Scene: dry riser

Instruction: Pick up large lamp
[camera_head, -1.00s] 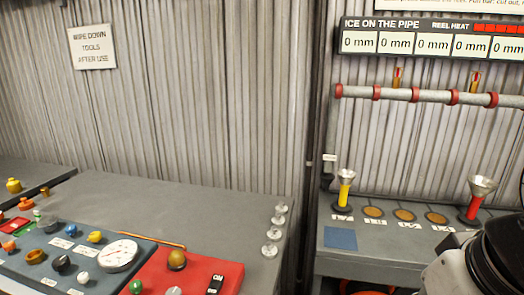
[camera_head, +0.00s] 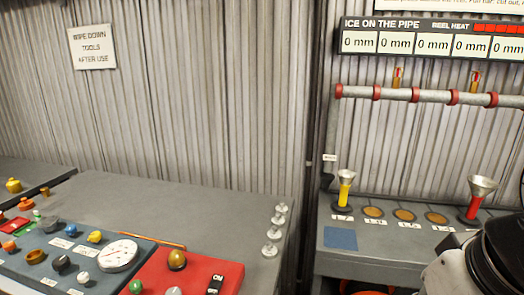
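Two lamp-like pieces with silver cone tops stand on the grey bench at the right. The larger one has a red body and a wide silver cone (camera_head: 482,187); it stands upright at the right end of a row of round spots. The smaller one has a yellow body (camera_head: 345,189) and stands upright at the left end of that row. No label names either as the large lamp; the red one is larger. Part of my arm, black and pale grey, fills the lower right corner, just below and right of the red lamp. My gripper's fingers are not visible.
A horizontal pipe with red collars (camera_head: 430,96) runs above the right bench (camera_head: 390,243). The left bench (camera_head: 150,203) carries a blue-grey panel with knobs and a gauge (camera_head: 118,256), a red panel (camera_head: 215,268) and several silver knobs (camera_head: 271,250). A dark post separates the benches.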

